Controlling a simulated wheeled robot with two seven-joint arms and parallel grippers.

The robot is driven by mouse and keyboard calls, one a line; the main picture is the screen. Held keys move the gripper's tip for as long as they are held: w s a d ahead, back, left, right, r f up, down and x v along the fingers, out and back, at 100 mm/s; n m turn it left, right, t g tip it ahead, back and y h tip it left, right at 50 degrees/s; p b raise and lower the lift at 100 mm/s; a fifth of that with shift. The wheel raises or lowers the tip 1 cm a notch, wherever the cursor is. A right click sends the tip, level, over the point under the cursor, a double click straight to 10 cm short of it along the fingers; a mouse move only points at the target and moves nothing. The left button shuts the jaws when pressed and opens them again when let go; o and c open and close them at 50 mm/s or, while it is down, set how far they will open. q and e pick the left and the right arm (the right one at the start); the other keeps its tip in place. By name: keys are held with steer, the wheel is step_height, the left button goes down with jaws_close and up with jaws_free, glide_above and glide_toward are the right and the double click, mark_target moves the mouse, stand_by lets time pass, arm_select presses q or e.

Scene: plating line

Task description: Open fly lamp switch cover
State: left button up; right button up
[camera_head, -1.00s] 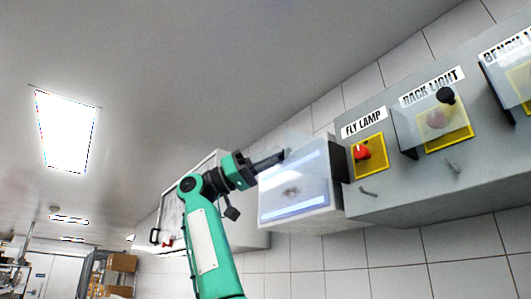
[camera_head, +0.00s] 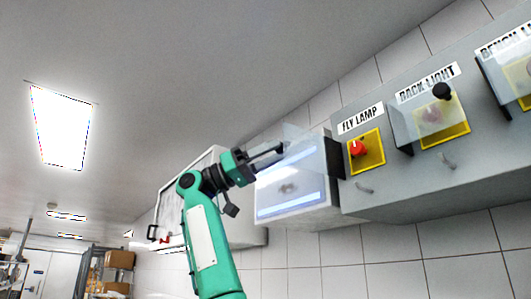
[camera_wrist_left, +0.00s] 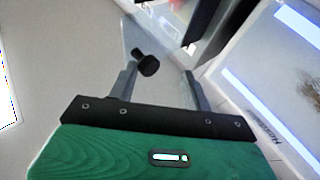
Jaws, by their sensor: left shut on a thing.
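The fly lamp switch (camera_head: 357,148) is a red knob on a yellow plate below the FLY LAMP label, and nothing covers it. Its clear cover (camera_head: 302,136) stands swung out to the left of the switch, beside its dark hinge side (camera_head: 335,160). My left gripper (camera_head: 279,149) is at the cover's free edge, left of the switch, and is shut on the cover. In the left wrist view, a black knob (camera_wrist_left: 148,65) shows between the fingers; the exact contact is hard to see through the clear panel. My right gripper is in neither view.
A fly lamp box (camera_head: 298,207) with bluish tubes hangs behind the cover. The BACK LIGHT switch to the right sits under a closed clear cover with a black knob (camera_head: 442,91). Another cover (camera_head: 500,92) stands at the right edge. A tiled wall lies behind.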

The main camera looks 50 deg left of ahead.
arm_select(q)
steer(key=b+v, duration=0.4)
steer(key=v, duration=0.9)
steer(key=shift+s+a, duration=0.25)
steer(key=shift+a, duration=0.05)
steer(key=shift+s, duration=0.1)
steer(key=shift+f, duration=0.1)
